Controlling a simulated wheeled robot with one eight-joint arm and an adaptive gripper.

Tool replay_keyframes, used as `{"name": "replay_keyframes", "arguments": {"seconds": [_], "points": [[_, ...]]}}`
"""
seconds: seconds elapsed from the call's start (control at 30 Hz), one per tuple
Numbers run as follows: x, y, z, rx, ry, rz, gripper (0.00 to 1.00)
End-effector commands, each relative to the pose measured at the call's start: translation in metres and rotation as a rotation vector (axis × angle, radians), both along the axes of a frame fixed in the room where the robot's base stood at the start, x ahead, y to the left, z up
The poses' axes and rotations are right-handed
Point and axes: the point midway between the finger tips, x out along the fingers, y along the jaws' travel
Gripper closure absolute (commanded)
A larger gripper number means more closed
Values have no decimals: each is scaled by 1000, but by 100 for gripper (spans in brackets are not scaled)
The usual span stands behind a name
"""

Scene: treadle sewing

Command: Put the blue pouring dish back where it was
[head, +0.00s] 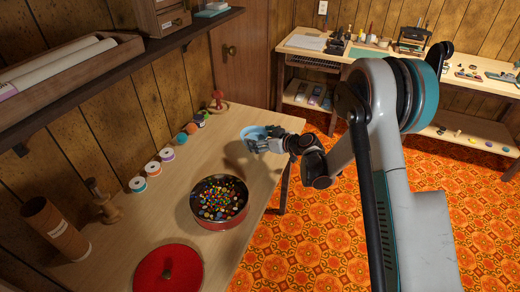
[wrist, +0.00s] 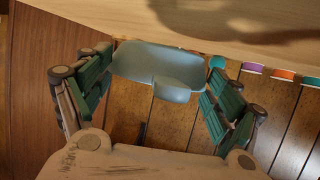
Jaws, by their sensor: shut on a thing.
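The blue pouring dish (head: 253,131) is at my gripper's fingers, over the far right part of the sewing table. In the wrist view the pale blue dish (wrist: 158,62) sits between the two green-padded fingers, with its rounded lip toward the palm. My gripper (head: 259,143) is shut on the dish. A shadow lies on the table beside it, so the dish appears held above the surface. I cannot tell whether anything is in it.
A red round tin (head: 219,222) of colourful buttons stands mid-table, with its red lid (head: 168,271) nearer. Thread spools (head: 153,169) line the wall side, with a red pincushion-like stand (head: 218,103) beyond. The table (head: 150,222) between tin and dish is clear.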

Motion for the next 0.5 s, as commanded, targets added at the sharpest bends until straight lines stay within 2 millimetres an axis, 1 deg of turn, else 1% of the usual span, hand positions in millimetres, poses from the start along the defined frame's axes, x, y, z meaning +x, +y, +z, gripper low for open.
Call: {"name": "replay_keyframes", "arguments": {"seconds": [0.13, 0.3, 0.37, 0.5], "points": [[0, 0, -14, 0, 0, 0, 40], [0, 0, -39, 0, 0, 0, 40], [0, 0, -43, 0, 0, 0, 40], [0, 0, -42, 0, 0, 0, 40]]}}
